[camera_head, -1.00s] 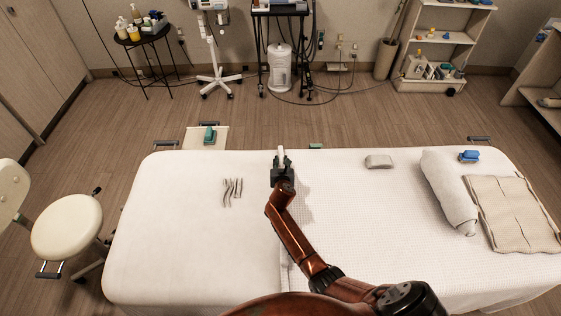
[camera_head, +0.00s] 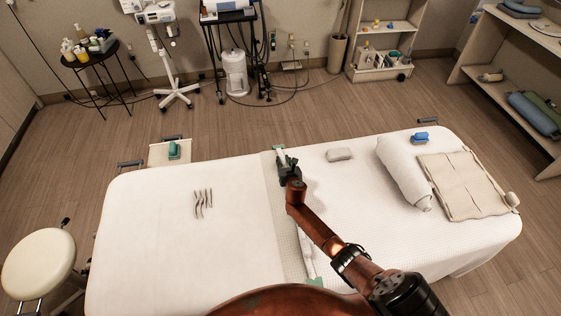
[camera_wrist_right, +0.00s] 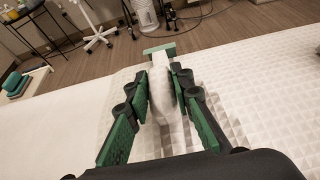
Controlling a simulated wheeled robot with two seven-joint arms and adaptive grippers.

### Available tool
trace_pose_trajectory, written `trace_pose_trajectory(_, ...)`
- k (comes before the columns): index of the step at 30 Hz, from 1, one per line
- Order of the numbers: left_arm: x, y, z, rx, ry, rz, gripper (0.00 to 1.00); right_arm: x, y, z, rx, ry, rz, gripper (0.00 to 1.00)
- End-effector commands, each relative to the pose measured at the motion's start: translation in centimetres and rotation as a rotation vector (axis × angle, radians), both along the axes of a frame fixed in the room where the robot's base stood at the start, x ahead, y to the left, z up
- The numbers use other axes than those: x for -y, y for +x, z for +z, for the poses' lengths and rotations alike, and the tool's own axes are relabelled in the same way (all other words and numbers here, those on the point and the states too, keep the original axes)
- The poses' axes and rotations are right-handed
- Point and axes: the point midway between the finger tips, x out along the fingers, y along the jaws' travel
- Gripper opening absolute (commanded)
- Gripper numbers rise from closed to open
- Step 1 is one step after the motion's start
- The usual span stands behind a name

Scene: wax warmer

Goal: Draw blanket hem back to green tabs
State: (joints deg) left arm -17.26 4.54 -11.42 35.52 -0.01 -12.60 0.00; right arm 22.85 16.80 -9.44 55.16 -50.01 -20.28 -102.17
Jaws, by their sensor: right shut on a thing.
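The white blanket hem (camera_head: 306,243) runs across the bed as a pale bar, partly hidden by my right arm. My right gripper (camera_head: 284,165) is at its far end, by the bed's far edge. In the right wrist view the gripper (camera_wrist_right: 162,85) is shut on the white hem (camera_wrist_right: 161,105), its fingers on both sides. One green tab (camera_head: 278,148) lies at the far edge right by the gripper; it shows just beyond the fingertips in the wrist view (camera_wrist_right: 160,48). Another green tab (camera_head: 314,282) is at the near edge, partly covered. My left gripper is not in view.
The bed (camera_head: 150,235) bears several thin strips (camera_head: 203,204) on its left. A small grey pad (camera_head: 339,154), a rolled towel (camera_head: 403,172), a beige folded mat (camera_head: 462,185) and a blue item (camera_head: 420,138) are at right. A stool (camera_head: 38,262) stands at left.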

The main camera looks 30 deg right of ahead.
Motion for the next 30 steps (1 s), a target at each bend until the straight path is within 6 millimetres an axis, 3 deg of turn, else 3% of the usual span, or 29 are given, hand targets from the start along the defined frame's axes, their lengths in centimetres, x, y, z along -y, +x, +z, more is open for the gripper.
trace_pose_trajectory(9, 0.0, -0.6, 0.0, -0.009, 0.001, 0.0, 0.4, 0.3, -0.1, 0.0, 0.0, -0.001, -0.003, 0.0)
trace_pose_trajectory(10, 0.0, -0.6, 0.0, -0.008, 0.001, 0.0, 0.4, 0.3, -0.1, 0.0, 0.0, -0.001, -0.003, 0.23)
trace_pose_trajectory(17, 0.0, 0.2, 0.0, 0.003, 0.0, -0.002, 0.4, 0.2, -0.1, 0.0, 0.0, -0.001, -0.002, 0.39)
trace_pose_trajectory(30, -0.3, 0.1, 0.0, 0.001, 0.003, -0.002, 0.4, 0.0, -0.7, 0.4, 0.003, -0.005, -0.001, 0.39)
